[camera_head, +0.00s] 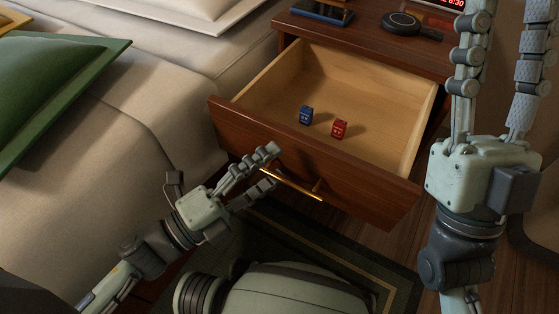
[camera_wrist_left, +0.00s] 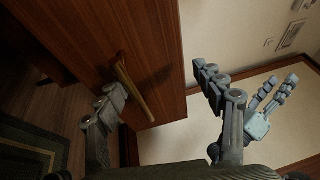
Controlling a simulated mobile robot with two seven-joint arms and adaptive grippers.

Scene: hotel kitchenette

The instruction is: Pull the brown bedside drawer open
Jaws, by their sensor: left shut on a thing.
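The brown drawer (camera_head: 225,120) stands well out of the nightstand, its pale wooden inside open to view. Its brass bar handle (camera_head: 300,190) is on the dark front panel. My left gripper (camera_head: 269,167) is at the left end of the handle, its fingers shut on it. In the left wrist view the handle (camera_wrist_left: 135,92) shows beside one finger, on the brown front panel (camera_wrist_left: 150,45); the exact contact is hard to see. My right gripper (camera_head: 508,25) is raised at the right, fingers spread and empty.
A blue cube (camera_head: 306,115) and a red cube (camera_head: 340,129) lie in the drawer. A phone (camera_head: 322,11), a round black item (camera_head: 402,22) and a clock (camera_head: 447,4) are on the nightstand top. The bed (camera_head: 130,110) borders the left; a dark rug (camera_head: 350,255) lies below.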

